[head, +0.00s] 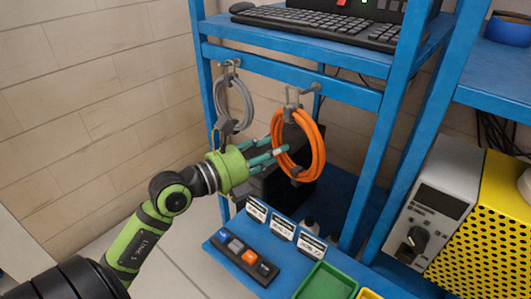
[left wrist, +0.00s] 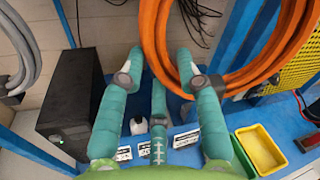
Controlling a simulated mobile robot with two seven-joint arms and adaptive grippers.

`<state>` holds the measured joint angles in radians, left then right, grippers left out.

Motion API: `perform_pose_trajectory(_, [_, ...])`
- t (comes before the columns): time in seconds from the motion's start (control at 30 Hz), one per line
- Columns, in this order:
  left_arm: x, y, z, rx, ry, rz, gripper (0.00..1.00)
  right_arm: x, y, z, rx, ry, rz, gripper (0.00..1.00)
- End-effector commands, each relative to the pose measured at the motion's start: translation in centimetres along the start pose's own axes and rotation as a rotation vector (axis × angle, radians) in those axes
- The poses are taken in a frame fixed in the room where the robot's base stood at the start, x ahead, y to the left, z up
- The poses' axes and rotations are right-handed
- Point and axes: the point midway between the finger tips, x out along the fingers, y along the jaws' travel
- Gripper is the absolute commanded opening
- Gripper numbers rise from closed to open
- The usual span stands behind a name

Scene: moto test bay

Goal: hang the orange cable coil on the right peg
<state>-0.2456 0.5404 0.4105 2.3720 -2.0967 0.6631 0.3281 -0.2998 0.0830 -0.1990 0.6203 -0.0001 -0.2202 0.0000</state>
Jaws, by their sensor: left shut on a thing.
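The orange cable coil (head: 319,150) hangs upright below the upper blue crossbar, with grey clips at its top and bottom. It also shows large in the left wrist view (left wrist: 275,72). The right peg (head: 313,90) juts from the crossbar close to the coil's top clip; whether the coil rests on it I cannot tell. My left gripper (head: 277,147) reaches in from the left, its teal fingers shut on the orange coil's left side. In the left wrist view (left wrist: 160,65) the right finger overlaps the coil strand. My right gripper is in neither view.
A grey cable coil (head: 248,103) hangs on the left peg, close above my left wrist. A black box (left wrist: 75,105) stands behind. Below are label cards (head: 283,228), a switch strip (head: 243,256) and a green bin (head: 327,281). A blue post (head: 385,130) rises at right.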

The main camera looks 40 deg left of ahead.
Motion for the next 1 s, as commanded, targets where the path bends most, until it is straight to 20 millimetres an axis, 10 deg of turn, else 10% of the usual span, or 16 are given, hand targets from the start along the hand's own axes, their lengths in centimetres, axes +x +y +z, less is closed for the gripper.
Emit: perform_pose_trajectory(1.0, [5.7,1.6,0.3,-0.001,-0.003,-0.002,0.0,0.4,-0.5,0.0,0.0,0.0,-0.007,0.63])
